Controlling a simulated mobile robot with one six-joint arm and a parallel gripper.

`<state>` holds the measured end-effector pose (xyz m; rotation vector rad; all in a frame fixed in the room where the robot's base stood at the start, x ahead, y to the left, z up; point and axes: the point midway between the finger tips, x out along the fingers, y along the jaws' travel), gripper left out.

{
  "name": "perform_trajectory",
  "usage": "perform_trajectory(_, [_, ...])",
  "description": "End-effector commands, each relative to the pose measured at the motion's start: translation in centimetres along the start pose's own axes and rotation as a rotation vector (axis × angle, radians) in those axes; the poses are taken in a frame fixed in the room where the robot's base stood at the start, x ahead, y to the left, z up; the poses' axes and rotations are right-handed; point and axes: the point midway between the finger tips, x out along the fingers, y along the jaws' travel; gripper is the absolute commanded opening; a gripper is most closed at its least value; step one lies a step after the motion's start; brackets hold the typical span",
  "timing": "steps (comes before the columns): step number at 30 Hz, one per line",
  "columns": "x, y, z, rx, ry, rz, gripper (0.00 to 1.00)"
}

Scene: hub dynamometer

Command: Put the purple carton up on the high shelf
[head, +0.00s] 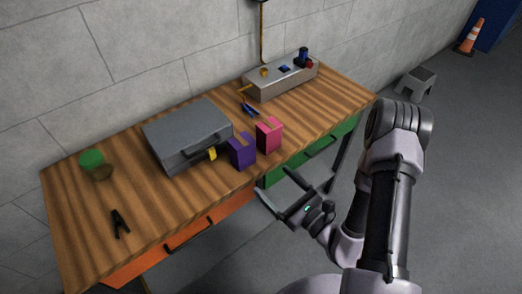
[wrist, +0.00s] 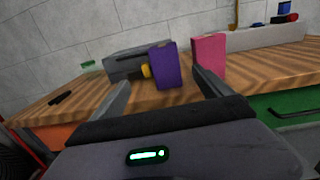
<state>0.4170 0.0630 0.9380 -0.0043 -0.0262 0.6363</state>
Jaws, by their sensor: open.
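The purple carton (head: 242,154) stands upright on the wooden workbench, near its front edge, between a grey case and a pink carton. In the wrist view the purple carton (wrist: 166,66) is ahead, between the lines of my two fingers. My gripper (head: 279,200) is open and empty, in front of the bench edge and short of the carton. In the wrist view my gripper (wrist: 162,88) shows its fingers apart, with nothing between them up close. No high shelf shows in either view.
The pink carton (head: 269,135) stands just right of the purple one. The grey case (head: 188,135) is close behind left, with a yellow item (head: 212,153) beside it. A metal box (head: 281,78), green jar (head: 95,164) and black clamp (head: 119,223) are on the workbench (head: 180,208).

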Motion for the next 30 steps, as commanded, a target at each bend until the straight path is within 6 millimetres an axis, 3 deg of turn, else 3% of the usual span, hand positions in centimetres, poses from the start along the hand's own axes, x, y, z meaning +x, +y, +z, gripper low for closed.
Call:
perform_trajectory(2, [-0.1,-0.5,-1.2,0.009,0.021,-0.04,0.89])
perform_trajectory(4, [1.1,-0.6,-1.5,0.007,0.023,-0.045,0.89])
perform_trajectory(13, [9.6,-0.8,-1.3,0.006,0.017,-0.041,0.89])
perform_trajectory(20, [12.4,-0.9,-1.5,0.008,0.019,-0.042,0.89])
perform_trajectory(25, [15.8,-0.6,-1.5,0.008,0.018,-0.04,0.89])
perform_trajectory(30, [17.0,-0.7,-1.4,0.011,0.02,-0.043,0.89])
